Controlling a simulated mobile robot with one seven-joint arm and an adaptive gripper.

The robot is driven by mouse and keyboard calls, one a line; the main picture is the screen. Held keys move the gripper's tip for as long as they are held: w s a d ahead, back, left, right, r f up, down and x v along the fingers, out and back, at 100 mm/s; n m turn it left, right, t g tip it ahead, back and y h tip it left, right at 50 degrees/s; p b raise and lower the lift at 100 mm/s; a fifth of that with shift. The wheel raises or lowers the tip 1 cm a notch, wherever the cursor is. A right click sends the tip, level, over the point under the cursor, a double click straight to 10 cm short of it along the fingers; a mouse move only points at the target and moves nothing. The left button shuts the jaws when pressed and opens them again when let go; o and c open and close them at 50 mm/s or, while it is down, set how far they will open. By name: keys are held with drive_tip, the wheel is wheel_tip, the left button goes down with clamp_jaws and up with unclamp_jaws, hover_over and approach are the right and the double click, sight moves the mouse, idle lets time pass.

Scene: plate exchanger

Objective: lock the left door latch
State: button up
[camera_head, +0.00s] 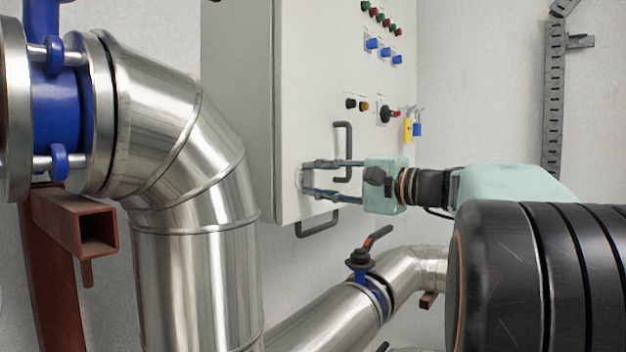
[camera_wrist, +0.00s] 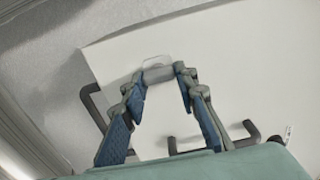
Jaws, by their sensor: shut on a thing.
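The grey cabinet (camera_head: 335,75) stands on the wall, with its door facing right in the head view. The left door latch (camera_head: 299,180) is a small pale piece low near the door's left edge, mostly hidden by my fingers. In the wrist view the latch (camera_wrist: 158,73) sits between my fingertips as a light block with a pale rounded plate behind it. My gripper (camera_head: 307,179) reaches in from the right and is shut on the latch, its fingers still well apart; it also shows in the wrist view (camera_wrist: 160,76). I cannot tell the latch's exact angle.
A dark bar handle (camera_head: 347,135) stands on the door just behind my fingers, and another (camera_head: 318,226) is below the cabinet. Buttons and a rotary switch (camera_head: 385,114) are above. Large steel pipes (camera_head: 195,160) fill the left, and a valve lever (camera_head: 377,237) is below.

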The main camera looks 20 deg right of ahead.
drive_tip(key=o, duration=1.2)
drive_tip(key=shift+c, duration=0.2)
drive_tip(key=shift+d, duration=0.1)
drive_tip(key=v, duration=1.2)
